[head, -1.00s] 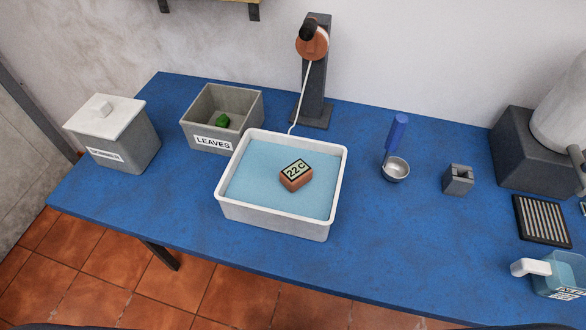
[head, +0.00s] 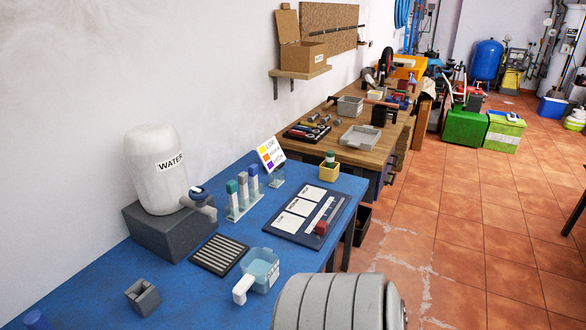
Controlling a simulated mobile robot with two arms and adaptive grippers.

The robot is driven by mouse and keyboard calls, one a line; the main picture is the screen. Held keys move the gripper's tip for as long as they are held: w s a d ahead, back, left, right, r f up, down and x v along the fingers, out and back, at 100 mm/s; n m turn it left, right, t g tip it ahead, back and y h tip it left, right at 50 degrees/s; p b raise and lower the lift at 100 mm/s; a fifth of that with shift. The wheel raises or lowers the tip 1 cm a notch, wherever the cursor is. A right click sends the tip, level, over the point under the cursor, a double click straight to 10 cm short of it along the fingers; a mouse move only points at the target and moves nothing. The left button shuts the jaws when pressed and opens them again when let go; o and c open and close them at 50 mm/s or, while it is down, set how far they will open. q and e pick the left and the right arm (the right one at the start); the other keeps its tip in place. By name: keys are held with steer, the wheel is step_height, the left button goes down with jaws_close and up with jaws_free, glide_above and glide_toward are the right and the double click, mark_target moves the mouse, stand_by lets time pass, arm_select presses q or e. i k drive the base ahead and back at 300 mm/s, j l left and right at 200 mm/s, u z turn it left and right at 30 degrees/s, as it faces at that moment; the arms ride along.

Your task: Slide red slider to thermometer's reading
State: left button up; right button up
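The red slider (head: 321,228) is a small red block on a dark board (head: 278,238) with white panels. It sits at the near right end of a pale strip with marks too small to read. The board lies flat near the right end of the blue table. The thermometer is out of view now; the earlier head view shows it as a brown block in the water basin, its display reading 22 C. Neither gripper is in view.
A water jug (head: 261,268) and a ribbed black tray (head: 219,254) lie left of the board. Behind are a rack of coloured-cap tubes (head: 242,195), a colour card (head: 271,155) and the white water tank (head: 157,172). A yellow pot (head: 329,171) stands beyond the board.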

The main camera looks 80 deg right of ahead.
mark_target(321, 226)
steer(key=z, duration=2.5)
